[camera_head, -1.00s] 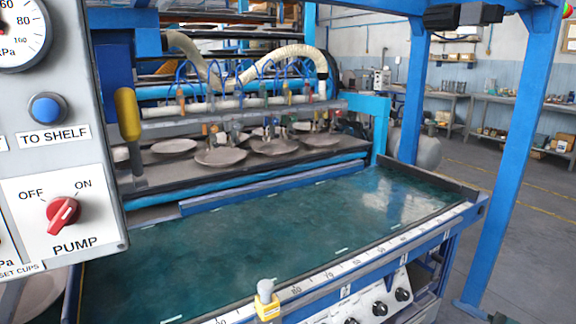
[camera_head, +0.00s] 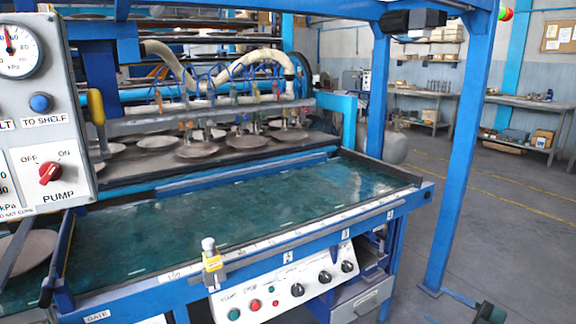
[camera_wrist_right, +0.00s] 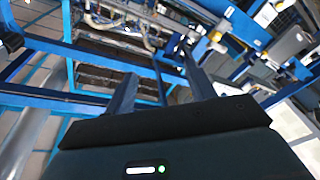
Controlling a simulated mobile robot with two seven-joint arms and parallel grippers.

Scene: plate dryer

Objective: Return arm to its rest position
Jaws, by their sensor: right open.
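My right gripper (camera_head: 436,305) is at the lower right edge of the head view, its dark body cut by the frame and its two thin blue fingers spread toward the left. It is open and empty, out over the grey floor to the right of the machine. In the right wrist view my right gripper (camera_wrist_right: 160,72) shows two fingers apart with nothing between them, and blue frame bars beyond. My left gripper is not in view.
The blue-framed plate dryer has a green wet bed (camera_head: 230,225) and several plates (camera_head: 197,150) under suction cups. A control panel (camera_head: 48,110) hangs at left. A blue post (camera_head: 460,150) stands near my right gripper. Floor (camera_head: 500,225) at right is clear.

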